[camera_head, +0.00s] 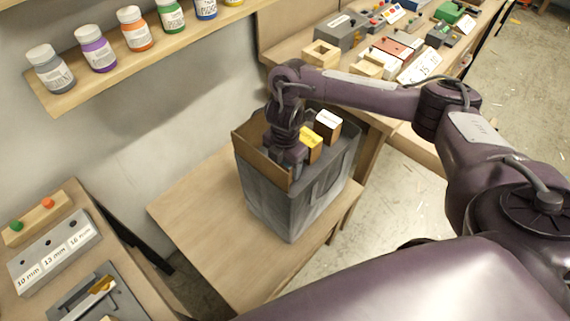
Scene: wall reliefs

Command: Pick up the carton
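A grey open-topped bag (290,205) with a brown inner side stands upright on a small wooden table. Two small boxes rise out of its top: a brown one with a white top (328,125) and one with a yellow top (312,142). I cannot tell which of them, if either, is the carton. My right arm reaches in from the right, and its gripper (287,155) points down into the left part of the bag, left of the yellow-topped box. Its fingertips and anything between them are hidden. My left gripper is not in view.
The wooden table (195,212) is bare left of the bag. A wall shelf (95,83) with several paint bottles is at the upper left. A bench (285,45) with small devices and blocks stands behind. Another bench with a labelled grey block (55,252) is at the lower left.

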